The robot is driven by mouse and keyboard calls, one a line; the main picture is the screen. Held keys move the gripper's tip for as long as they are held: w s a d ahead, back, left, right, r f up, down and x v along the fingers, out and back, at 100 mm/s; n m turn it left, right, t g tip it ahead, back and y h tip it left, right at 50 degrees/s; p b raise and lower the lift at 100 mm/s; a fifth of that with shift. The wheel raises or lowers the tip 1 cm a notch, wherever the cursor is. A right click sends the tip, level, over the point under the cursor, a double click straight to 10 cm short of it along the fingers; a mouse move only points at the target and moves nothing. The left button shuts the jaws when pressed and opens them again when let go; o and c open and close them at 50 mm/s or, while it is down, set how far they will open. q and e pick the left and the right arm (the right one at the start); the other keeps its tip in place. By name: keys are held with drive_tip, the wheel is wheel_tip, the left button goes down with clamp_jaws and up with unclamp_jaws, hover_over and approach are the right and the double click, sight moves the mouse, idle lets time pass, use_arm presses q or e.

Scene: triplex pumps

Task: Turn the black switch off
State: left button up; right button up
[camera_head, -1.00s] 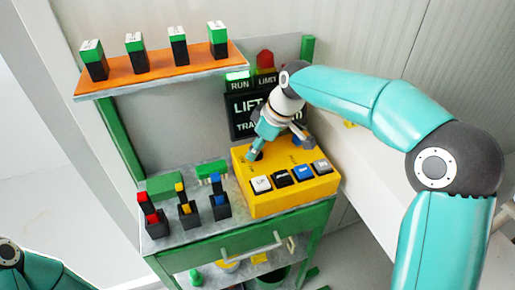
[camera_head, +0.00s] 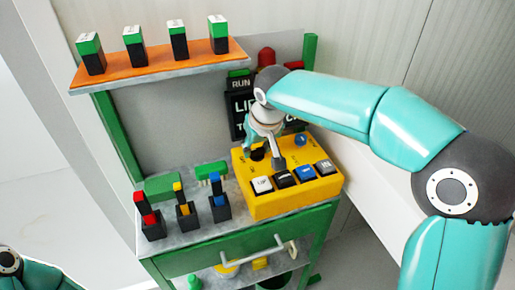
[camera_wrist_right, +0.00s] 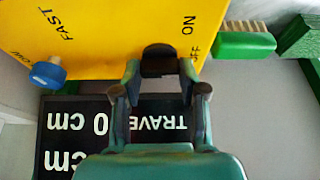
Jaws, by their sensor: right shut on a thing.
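The black switch (camera_head: 257,153) is a round knob on the back left of the yellow control box (camera_head: 262,207). In the right wrist view the black switch (camera_wrist_right: 158,62) sits between my right gripper's fingers (camera_wrist_right: 160,72), beside the ON and OFF labels. My right gripper (camera_head: 263,150) is shut on it. I cannot clearly tell which label the knob points to. The green RUN lamp (camera_head: 240,74) behind the box looks dark. My left gripper is out of view.
White, black and blue push buttons (camera_head: 304,173) line the box's front. A blue knob (camera_head: 301,140) is at its back right. Several coloured tool holders (camera_head: 186,215) and a green brush (camera_head: 211,170) stand to the left. An orange shelf (camera_head: 160,72) holds several green-black blocks.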

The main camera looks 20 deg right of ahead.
drive_tip(key=shift+a, duration=0.1)
idle(0.4)
drive_tip(key=o, duration=0.9)
drive_tip(key=shift+c, duration=0.2)
drive_tip(key=v, duration=1.2)
drive_tip(key=shift+w, duration=0.1)
